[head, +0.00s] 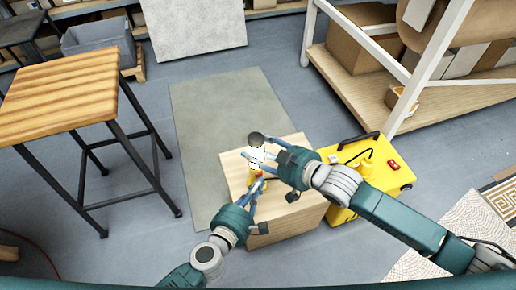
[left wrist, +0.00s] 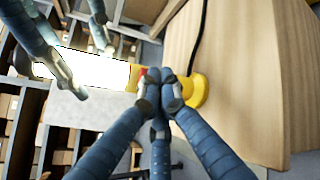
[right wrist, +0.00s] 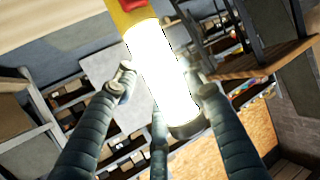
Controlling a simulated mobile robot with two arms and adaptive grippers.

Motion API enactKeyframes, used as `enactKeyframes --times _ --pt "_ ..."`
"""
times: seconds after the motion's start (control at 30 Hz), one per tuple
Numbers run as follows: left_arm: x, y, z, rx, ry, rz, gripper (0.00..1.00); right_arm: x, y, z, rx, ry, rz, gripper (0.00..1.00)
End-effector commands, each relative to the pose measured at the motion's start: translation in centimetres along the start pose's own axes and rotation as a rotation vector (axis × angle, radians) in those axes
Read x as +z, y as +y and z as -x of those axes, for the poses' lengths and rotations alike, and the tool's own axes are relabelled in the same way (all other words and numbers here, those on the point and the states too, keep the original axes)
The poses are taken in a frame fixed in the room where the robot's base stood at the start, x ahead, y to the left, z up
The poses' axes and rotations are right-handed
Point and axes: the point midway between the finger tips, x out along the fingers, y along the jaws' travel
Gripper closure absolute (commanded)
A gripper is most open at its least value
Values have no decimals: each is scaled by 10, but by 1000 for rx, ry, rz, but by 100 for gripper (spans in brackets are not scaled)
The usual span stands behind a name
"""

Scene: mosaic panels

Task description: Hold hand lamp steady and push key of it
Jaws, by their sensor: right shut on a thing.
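The hand lamp (head: 257,155) stands about upright on a light wooden box (head: 284,220). Its tube glows bright white, with a dark cap on top and a yellow lower body. In the right wrist view the lamp (right wrist: 160,75) lies between the fingers of my right gripper (right wrist: 158,92), which is shut on the tube. The red key (right wrist: 131,4) shows at the top edge there. My left gripper (left wrist: 161,88) has its fingertips together at the yellow and red part of the lamp. They hide most of the key in the left wrist view.
A yellow case (head: 372,195) with a black handle stands right of the box. A wooden-topped stool (head: 62,95) is at the left, and a white-framed shelf (head: 350,85) with cartons at the upper right. A grey mat (head: 215,110) lies on clear floor behind the box.

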Motion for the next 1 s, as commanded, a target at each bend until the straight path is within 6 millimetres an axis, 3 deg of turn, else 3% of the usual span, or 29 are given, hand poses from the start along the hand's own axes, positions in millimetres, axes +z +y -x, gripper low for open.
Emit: enactKeyframes --times 0.03,0.53,1.0 --pt "-4 8 -2 16 9 -4 100 3 -6 0 -10 -5 -11 96" --pt "-2 5 5 17 8 -4 100 4 -4 0 -7 -8 -9 96" --pt "11 -29 36 8 6 0 100 4 -2 0 -3 -8 -5 96"
